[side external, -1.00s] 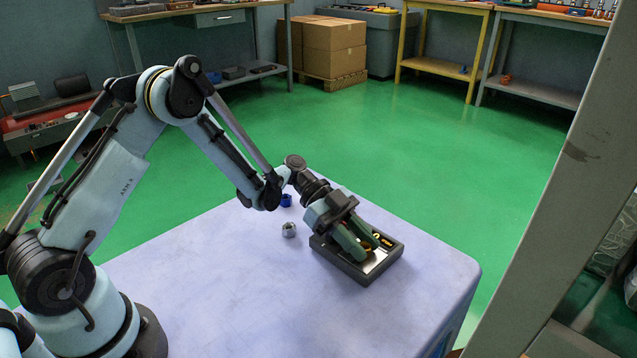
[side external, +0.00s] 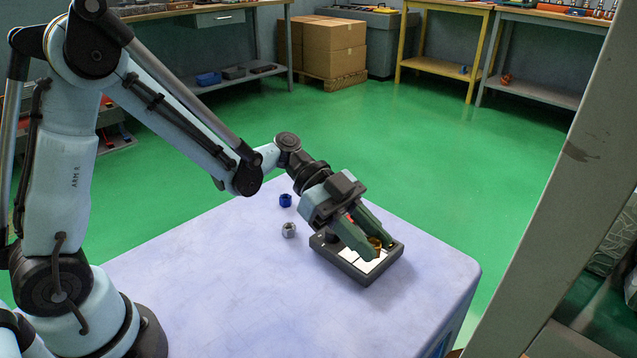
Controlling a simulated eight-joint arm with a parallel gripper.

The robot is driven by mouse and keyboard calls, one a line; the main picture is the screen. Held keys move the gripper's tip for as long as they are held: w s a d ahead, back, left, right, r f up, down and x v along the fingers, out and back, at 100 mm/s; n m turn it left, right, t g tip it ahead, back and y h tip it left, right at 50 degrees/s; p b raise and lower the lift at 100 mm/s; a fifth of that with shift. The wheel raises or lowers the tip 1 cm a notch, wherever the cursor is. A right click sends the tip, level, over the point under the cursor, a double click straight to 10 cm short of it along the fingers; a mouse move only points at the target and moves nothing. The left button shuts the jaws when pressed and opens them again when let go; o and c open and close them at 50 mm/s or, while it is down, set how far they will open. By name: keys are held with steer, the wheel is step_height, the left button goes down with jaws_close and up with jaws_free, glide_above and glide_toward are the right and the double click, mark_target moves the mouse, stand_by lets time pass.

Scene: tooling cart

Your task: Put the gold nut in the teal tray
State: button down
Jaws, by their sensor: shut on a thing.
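A gold nut (side external: 375,243) is between the fingers of my gripper (side external: 381,249), which is shut on it. The fingers partly hide the nut. My gripper is tilted down over a small dark grey tray (side external: 326,252) with a bright inside, on the table. No tray in view looks clearly teal. The nut is over or inside the tray's far right part; I cannot tell whether it touches the floor of the tray.
A silver nut (side external: 289,230) and a blue nut (side external: 286,200) stand on the pale lavender table (side external: 230,290), left of the tray. The table's front left is clear. A grey post (side external: 550,200) rises at the right.

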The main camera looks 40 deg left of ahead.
steer(key=w+a+r+n+t+y, duration=0.3)
steer(key=a+r+n+t+y, duration=0.6)
steer(key=a+r+n+t, duration=0.65)
steer(key=s+d+f+m+g+h, duration=0.2)
steer(key=d+f+m+g+h, duration=0.2)
steer(key=d, duration=0.5)
steer(key=s+d+f+m+g+h, duration=0.3)
steer(key=d+f+m+g+h, duration=0.2)
steer(key=d+f+m+g, duration=0.4)
steer(key=shift+s+f+m+g, duration=0.2)
steer(key=shift+s+m+g, duration=0.15)
steer(key=shift+m+g, duration=0.9)
steer(key=shift+w, duration=0.1)
